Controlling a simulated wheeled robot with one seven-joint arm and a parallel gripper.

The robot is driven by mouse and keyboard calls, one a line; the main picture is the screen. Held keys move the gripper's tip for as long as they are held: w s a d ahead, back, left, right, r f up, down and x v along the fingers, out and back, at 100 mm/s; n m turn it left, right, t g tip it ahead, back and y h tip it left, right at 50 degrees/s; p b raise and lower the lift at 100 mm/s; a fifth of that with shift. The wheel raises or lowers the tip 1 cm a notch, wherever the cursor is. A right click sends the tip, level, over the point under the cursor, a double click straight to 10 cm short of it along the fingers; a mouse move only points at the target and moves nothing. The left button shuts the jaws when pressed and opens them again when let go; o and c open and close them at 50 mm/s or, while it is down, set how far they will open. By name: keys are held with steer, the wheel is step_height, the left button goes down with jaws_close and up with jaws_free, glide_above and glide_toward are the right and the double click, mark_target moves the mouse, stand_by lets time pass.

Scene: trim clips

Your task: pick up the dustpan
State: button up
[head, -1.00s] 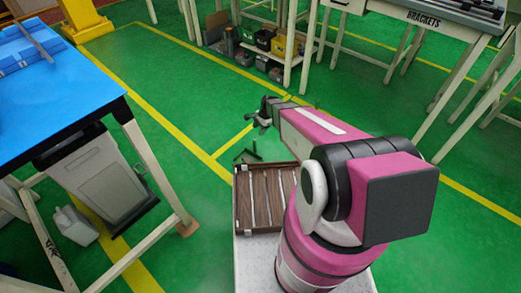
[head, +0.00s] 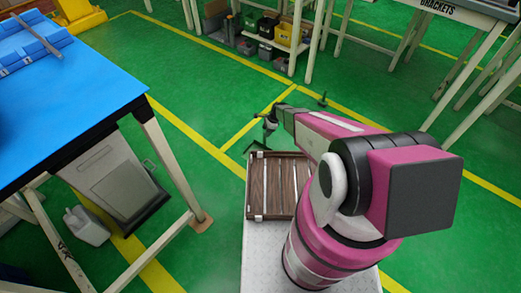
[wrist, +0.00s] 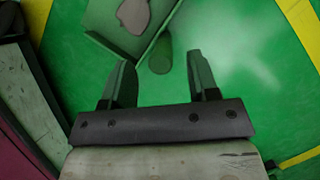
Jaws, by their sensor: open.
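The dustpan (wrist: 130,30) is green and lies on the green floor at the top of the wrist view, partly cut off by the frame edge. A grey lump lies in its pan. Its short rounded handle (wrist: 160,56) points back toward my gripper (wrist: 160,78). My gripper is open and empty, with the handle's end just beyond the gap between its fingers. In the head view, my gripper (head: 269,124) hangs past the far end of the tray on my base, and a dark green piece of what looks like the dustpan (head: 256,146) shows just below it.
A brown slatted tray (head: 257,190) sits on my base. A blue-topped table (head: 85,95) stands at the left, with a grey bin (head: 115,180) and a whitish jug (head: 86,226) below. Shelving with boxes (head: 268,27) stands behind. Open green floor surrounds the dustpan.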

steer(key=x, duration=0.4)
steer(key=shift+a+f, duration=0.1)
steer(key=shift+f, duration=0.15)
steer(key=c, duration=1)
steer(key=shift+r, duration=0.15)
